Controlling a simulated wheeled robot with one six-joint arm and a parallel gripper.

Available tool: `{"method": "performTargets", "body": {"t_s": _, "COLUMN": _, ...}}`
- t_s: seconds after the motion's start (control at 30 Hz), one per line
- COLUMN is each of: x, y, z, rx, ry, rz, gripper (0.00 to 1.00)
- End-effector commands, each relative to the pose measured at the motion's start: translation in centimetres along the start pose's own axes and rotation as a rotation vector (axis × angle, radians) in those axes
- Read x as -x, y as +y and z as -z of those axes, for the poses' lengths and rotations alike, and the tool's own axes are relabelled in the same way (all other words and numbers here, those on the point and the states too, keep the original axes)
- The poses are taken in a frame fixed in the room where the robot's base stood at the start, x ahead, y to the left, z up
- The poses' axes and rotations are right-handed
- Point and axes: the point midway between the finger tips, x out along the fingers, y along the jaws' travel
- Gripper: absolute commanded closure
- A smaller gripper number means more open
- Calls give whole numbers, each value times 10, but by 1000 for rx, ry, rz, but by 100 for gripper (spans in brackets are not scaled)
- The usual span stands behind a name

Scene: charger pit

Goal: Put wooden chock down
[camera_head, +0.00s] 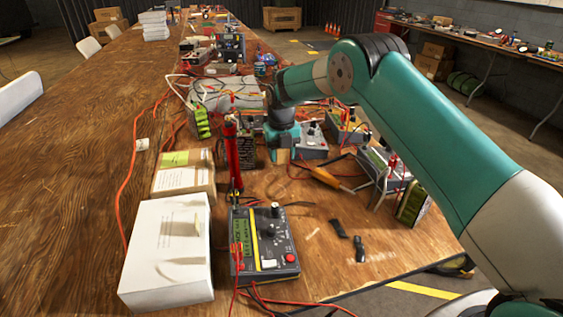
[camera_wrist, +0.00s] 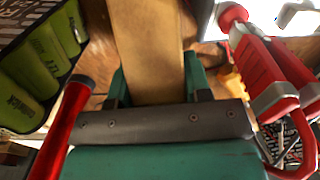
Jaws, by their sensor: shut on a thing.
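The wooden chock (camera_wrist: 148,45) is a tan block between the two fingers of my gripper (camera_wrist: 156,82) in the wrist view. The fingers are shut on its sides, and it reaches up out of the top of that picture. In the head view my gripper (camera_head: 281,146) points down over the crowded middle of the table. A small tan part of the chock (camera_head: 282,156) shows below it. I cannot tell whether the chock touches the tabletop.
Red clamp-like tools (camera_wrist: 272,70) stand close at right in the wrist view, green battery cells (camera_wrist: 35,70) at left. On the table (camera_head: 75,120) are a white box (camera_head: 165,250), a multimeter (camera_head: 264,245) and red cables. The table's left side is mostly clear.

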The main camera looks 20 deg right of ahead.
Motion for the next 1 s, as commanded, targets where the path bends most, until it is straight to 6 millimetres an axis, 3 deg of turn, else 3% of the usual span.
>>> {"method": "performTargets", "body": {"t_s": 0.2, "x": -31, "y": 0, "z": 0, "rx": 0, "ry": 2, "rz": 0, "gripper": 81}}
{"method": "performTargets", "body": {"t_s": 0.53, "x": -35, "y": 0, "z": 0, "rx": 0, "ry": 1, "rz": 0, "gripper": 81}}
{"method": "performTargets", "body": {"t_s": 0.57, "x": -34, "y": 0, "z": 0, "rx": 0, "ry": 1, "rz": 0, "gripper": 51}}
{"method": "performTargets", "body": {"t_s": 0.67, "x": -34, "y": 0, "z": 0, "rx": 0, "ry": 1, "rz": 0, "gripper": 30}}
{"method": "performTargets", "body": {"t_s": 1.0, "x": -28, "y": 0, "z": 0, "rx": 0, "ry": 0, "rz": 0, "gripper": 30}}
